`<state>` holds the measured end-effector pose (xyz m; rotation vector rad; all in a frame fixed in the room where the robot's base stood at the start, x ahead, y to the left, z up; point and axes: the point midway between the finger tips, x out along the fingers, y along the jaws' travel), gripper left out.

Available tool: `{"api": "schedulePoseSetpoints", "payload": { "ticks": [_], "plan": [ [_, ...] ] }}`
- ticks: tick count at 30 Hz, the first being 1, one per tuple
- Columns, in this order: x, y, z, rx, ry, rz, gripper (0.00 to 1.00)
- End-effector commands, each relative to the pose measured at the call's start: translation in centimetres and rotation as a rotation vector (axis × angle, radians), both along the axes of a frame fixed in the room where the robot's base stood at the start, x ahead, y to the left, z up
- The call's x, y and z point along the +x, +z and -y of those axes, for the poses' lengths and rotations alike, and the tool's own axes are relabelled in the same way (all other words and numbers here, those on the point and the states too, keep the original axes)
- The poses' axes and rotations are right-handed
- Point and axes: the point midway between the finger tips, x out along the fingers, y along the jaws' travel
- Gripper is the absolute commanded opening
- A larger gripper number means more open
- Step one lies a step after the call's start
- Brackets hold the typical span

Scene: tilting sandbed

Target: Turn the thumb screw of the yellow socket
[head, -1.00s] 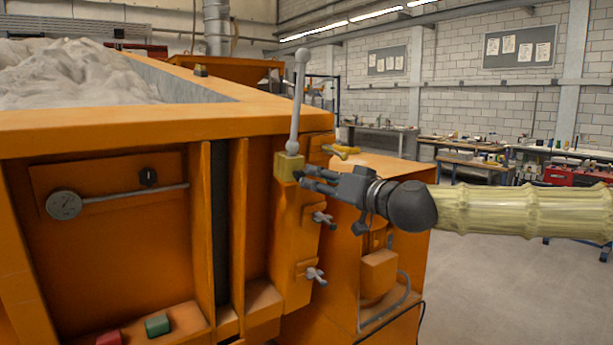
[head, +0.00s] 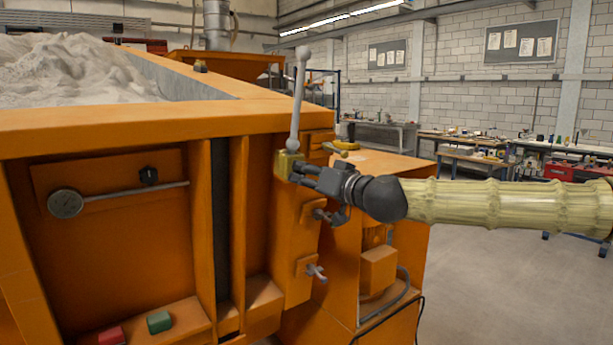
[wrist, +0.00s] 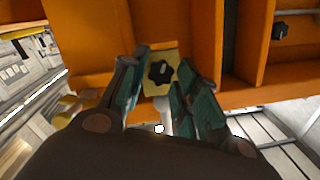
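The yellow socket (head: 284,162) is a small block on the upper right post of the orange sandbed, with a grey ball-ended lever (head: 297,100) standing up from it. In the wrist view, the socket (wrist: 158,88) faces me and bears a dark lobed thumb screw (wrist: 160,72). My gripper (head: 296,174) is close in front of the socket, reaching in from the right. In the wrist view, the fingers of my gripper (wrist: 164,63) are open, one on each side of the thumb screw, with gaps between them and it. The screw is hidden in the head view.
Two grey wing screws (head: 316,272) (head: 322,214) sit lower on the same post. A yellow handle (head: 341,146) juts out just right of the socket. Open floor lies to the right.

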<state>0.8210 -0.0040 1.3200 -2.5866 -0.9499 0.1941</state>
Motion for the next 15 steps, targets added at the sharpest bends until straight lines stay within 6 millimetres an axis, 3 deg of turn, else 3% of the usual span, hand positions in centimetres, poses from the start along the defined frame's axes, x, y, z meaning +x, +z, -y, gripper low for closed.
{"api": "schedulePoseSetpoints", "payload": {
  "ticks": [1, 3, 4, 15],
  "plan": [
    [-0.01, 0.00, 0.01, 0.000, 0.000, 0.000, 0.15],
    [0.00, 0.00, 0.01, 0.000, 0.000, 0.000, 0.03],
    [0.00, -0.01, 0.02, 0.000, 0.000, 0.000, 0.01],
    [0.02, -0.33, 0.06, 0.042, 0.009, -0.031, 0.01]
  ]
}}
